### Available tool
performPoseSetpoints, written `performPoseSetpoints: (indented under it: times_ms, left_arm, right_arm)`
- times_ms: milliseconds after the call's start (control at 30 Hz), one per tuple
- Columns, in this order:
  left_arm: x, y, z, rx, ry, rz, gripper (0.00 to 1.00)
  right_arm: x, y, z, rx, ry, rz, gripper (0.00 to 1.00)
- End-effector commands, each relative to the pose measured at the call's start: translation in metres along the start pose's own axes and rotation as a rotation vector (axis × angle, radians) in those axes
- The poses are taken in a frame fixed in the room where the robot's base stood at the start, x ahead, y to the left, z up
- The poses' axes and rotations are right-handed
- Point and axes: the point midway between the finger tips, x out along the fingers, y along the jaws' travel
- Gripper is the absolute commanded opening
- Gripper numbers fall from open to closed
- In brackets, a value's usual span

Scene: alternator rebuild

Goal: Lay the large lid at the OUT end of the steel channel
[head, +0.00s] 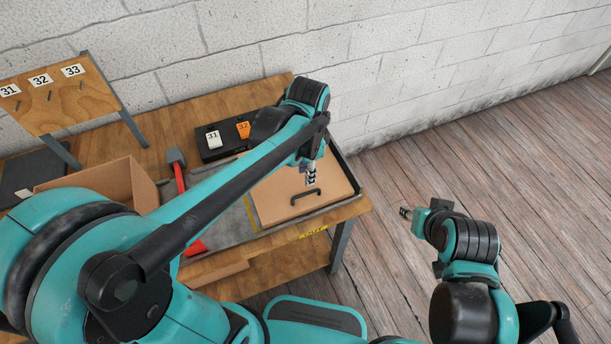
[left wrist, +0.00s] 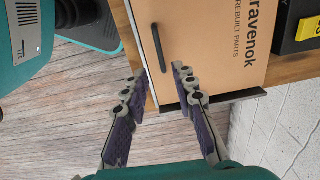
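The large lid (head: 275,198), a flat tan panel with a black bar handle (head: 306,196), lies at the right end of the grey steel channel (head: 232,224), near a yellow label (head: 313,232) on the table edge. In the left wrist view the lid (left wrist: 205,45) shows printed lettering, and its handle (left wrist: 160,47) stands beyond the fingertips. My left gripper (head: 311,175) is above the lid near the handle. In the left wrist view its fingers (left wrist: 162,84) are spread with nothing between them. My right gripper (head: 405,212) hangs over the floor, too small to read.
A black case (head: 217,151) with tags 31 and 32 stands behind. A board (head: 60,97) numbered 31 to 33 stands back left. Floor right of the table is clear.

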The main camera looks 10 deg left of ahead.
Motion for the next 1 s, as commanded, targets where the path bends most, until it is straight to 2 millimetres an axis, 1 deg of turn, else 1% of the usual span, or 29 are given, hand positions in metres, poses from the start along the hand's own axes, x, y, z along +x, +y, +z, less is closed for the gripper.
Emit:
performPoseSetpoints:
  times_ms: [67,133,233,400,500,600,700,800,1000]
  left_arm:
    - [-0.006,0.0,0.002,-0.011,0.005,-0.004,0.27]
    - [-0.01,0.001,0.008,-0.047,0.022,-0.019,0.27]
    - [-0.018,0.002,0.024,-0.158,0.075,-0.061,0.27]
    - [-0.032,0.008,0.064,-0.455,0.231,-0.161,0.27]
    - [-0.035,0.012,0.085,-0.627,0.334,-0.209,0.27]
    - [-0.035,0.015,0.1,-0.77,0.426,-0.244,0.27]
    - [-0.034,0.017,0.111,-0.872,0.498,-0.265,0.27]
    - [-0.033,0.018,0.116,-0.93,0.541,-0.276,0.27]
    - [-0.033,0.018,0.118,-0.956,0.561,-0.28,0.27]
  right_arm:
    - [-0.001,0.0,-0.001,0.0,0.0,0.0,0.4]
    - [-0.001,0.0,-0.001,0.0,0.0,0.0,0.4]
    - [-0.001,0.0,-0.001,0.0,0.0,0.0,0.4]
    - [-0.001,0.0,-0.001,0.0,0.0,0.0,0.4]
    - [-0.001,0.0,-0.001,0.0,0.0,0.0,0.4]
    - [-0.001,0.0,-0.001,0.0,0.0,0.0,0.4]
    - [-0.001,0.0,-0.001,0.0,0.0,0.0,0.4]
    - [-0.001,0.0,-0.001,0.0,0.0,0.0,0.4]
    - [-0.001,0.0,-0.001,0.0,0.0,0.0,0.4]
